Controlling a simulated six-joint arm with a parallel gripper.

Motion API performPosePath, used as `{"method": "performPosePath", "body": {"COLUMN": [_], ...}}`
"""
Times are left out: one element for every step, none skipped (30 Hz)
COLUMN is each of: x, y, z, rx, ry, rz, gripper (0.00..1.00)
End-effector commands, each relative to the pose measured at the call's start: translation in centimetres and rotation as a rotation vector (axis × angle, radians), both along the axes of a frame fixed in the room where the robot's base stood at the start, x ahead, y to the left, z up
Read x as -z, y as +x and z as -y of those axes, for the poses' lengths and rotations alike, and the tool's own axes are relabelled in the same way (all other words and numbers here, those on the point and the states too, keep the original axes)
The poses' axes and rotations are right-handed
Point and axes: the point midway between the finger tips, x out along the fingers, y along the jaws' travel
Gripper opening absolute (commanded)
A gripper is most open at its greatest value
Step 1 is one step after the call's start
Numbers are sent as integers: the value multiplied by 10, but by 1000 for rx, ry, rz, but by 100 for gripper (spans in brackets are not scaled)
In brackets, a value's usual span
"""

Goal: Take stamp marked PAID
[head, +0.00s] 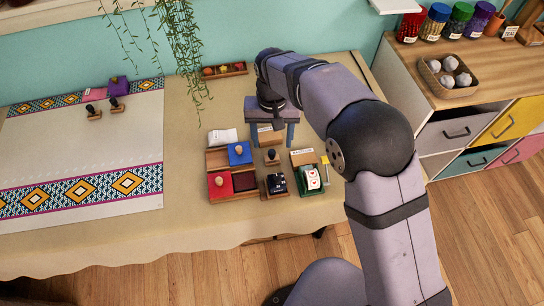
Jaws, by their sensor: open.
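No marking PAID can be read on any stamp from here. A small dark-handled stamp (271,156) stands on the table just in front of my gripper (271,141). My gripper is open, its two fingers pointing down, wide apart and above the table, with nothing seen held. A stamp with a pale knob (239,149) is on a blue pad, and another (219,180) is on a red pad. A dark item with white marks (276,184) sits in front of the small stamp. Two dark-handled stamps (94,113) (115,104) stand on the patterned cloth at the left.
A green box with white cards (312,179) and a labelled brown block (302,157) stand right of the stamps. A hanging plant (186,50) trails over the table. A tray of coloured items (224,70) lies at the back. The white cloth (80,150) is mostly clear.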

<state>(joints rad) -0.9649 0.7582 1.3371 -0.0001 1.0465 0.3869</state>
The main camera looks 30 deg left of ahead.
Motion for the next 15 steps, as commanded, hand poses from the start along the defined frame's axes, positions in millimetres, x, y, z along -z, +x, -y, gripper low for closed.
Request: {"method": "performPosePath", "body": {"x": [3, 6, 9, 12, 14, 17, 18, 18, 19, 19, 19, 21, 22, 24, 28], "y": [0, 0, 0, 0, 0, 0, 0, 0, 0, 0, 0, 0, -1, -1, -1], "z": [1, 1, 1, 1, 1, 1, 1, 1, 1, 1, 1, 1, 1, 1, 2], "rx": [0, 0, 0, 0, 0, 0, 0, 0, 0, 0, 0, 0, 0, -1, -1], "ry": [-2, -2, -2, -2, -2, -1, -1, 0, 0, 0, 0, -1, -2, -2, -2], "rz": [-1, -1, -1, -2, -2, 0, -1, 0, 0, 0, 0, -1, -1, -1, -2], "gripper": [60, 60, 60, 60, 60, 60, 60, 60, 60, 60, 60, 60, 60, 60, 60]}}
